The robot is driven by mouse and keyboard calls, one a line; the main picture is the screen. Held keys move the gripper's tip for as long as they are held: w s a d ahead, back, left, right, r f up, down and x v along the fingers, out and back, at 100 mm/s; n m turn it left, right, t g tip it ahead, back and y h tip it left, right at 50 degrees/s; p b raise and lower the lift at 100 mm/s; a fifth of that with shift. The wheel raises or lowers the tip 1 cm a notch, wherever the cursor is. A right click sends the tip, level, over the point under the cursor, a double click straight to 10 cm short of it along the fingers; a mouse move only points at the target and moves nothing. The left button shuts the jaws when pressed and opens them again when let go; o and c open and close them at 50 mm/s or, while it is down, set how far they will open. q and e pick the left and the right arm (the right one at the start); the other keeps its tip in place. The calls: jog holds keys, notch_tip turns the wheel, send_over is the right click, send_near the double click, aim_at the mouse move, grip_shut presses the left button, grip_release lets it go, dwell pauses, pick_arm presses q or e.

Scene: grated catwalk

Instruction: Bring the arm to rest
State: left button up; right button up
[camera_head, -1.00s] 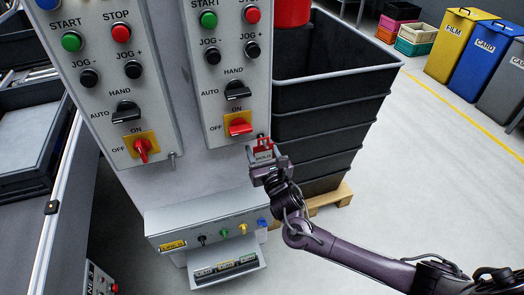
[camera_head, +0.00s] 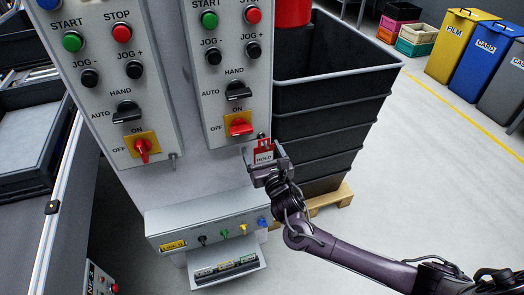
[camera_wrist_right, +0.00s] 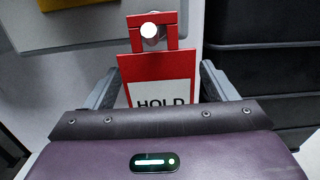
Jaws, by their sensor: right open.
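My right gripper (camera_head: 265,160) is at the lower right corner of the right control panel (camera_head: 230,75). A red tag with a white field reading HOLD (camera_head: 264,156) hangs there by its red loop. In the right wrist view the tag (camera_wrist_right: 156,78) hangs from a round bright peg end (camera_wrist_right: 149,30). The right gripper's two fingers (camera_wrist_right: 158,88) stand apart on either side of the tag, with gaps between. The tag's lower part is hidden behind the gripper body. My left gripper is not in view.
The left control panel (camera_head: 115,80) has a red switch and a bare peg. A box with coloured plugs (camera_head: 215,222) is below. Stacked black bins (camera_head: 335,125) stand on a pallet close behind the right gripper. Open floor (camera_head: 430,190) lies to the right.

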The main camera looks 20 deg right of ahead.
jog(key=s, duration=0.7)
jog(key=shift+s+d+f, duration=0.15)
jog(key=shift+s, duration=0.15)
jog(key=s+d+f+m+g+h, duration=0.1)
jog(key=s+d+f+m+g, duration=0.2)
jog(key=f+m, duration=0.5)
jog(key=s+d+f+m+g, duration=0.2)
jog(key=s+d+f+m, duration=0.1)
jog(key=f, duration=1)
jog(key=s+d+f+m+g+h, duration=0.1)
jog(key=s+d+f+m+g, duration=0.2)
jog(key=f+m, duration=0.5)
jog(key=s+f+m+g, duration=0.5)
jog(key=s+f+m, duration=0.1)
jog(key=s+f, duration=0.85)
jog(key=s+a+f+m+g, duration=0.1)
jog(key=s+f+m, duration=0.1)
jog(key=s, duration=0.5)
jog(key=s+a+f+m+g+y, duration=0.1)
jog(key=s+f+m+g, duration=0.1)
jog(key=s+m, duration=0.2)
jog(key=s+a+f+m+g+p, duration=0.1)
jog(key=s+f+m, duration=0.1)
jog(key=s, duration=0.8)
jog(key=shift+a+f+m, duration=0.25)
jog(key=shift+a+m, duration=0.05)
jog(key=shift+m, duration=0.2)
